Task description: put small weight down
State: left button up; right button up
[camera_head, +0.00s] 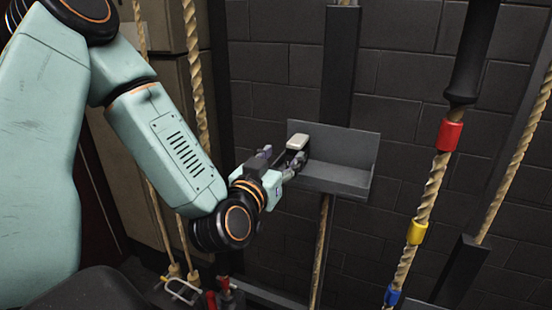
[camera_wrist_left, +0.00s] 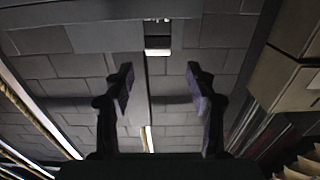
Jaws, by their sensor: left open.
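The small weight (camera_head: 297,141), a small block with a pale top and dark side, is at the left end of a grey metal shelf (camera_head: 345,178) on the wall. It also shows in the left wrist view (camera_wrist_left: 157,42), at top centre beyond the fingertips. My left gripper (camera_head: 281,158) is just in front of the weight at the shelf's left end. In the left wrist view my left gripper (camera_wrist_left: 158,82) has its fingers wide apart with nothing between them. The weight's underside is hidden, so its contact with the shelf cannot be seen. My right gripper is not in view.
A dark vertical post (camera_head: 340,65) rises behind the shelf. A rope (camera_head: 428,195) with red, yellow and blue bands hangs at right. Another rope (camera_head: 195,80) hangs behind my left arm. The shelf's right part is bare.

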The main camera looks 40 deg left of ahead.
pick_arm(q)
jog(key=s+d+f+m+g+h+p, duration=0.1)
jog(key=s+d+f+g+h, duration=0.2)
jog(key=f, duration=0.4)
jog(key=s+d+f+m+g+p, duration=0.1)
jog(key=s+d+f+g, duration=0.2)
jog(key=s+f, duration=0.35)
jog(key=s+d+f+g+h+p, duration=0.1)
jog(key=s+d+f+g+h, duration=0.15)
jog(key=f, duration=0.65)
jog(key=s+d+f+g, duration=0.1)
jog(key=s+f+g, duration=0.2)
jog(key=s, duration=0.3)
jog(key=s+f+g, duration=0.3)
jog(key=s, duration=0.3)
jog(key=s+d+f+g+y, duration=0.1)
jog(key=s+f+g, duration=0.2)
jog(key=s, duration=0.4)
jog(key=shift+d+f, duration=0.25)
jog(key=shift+d, duration=0.05)
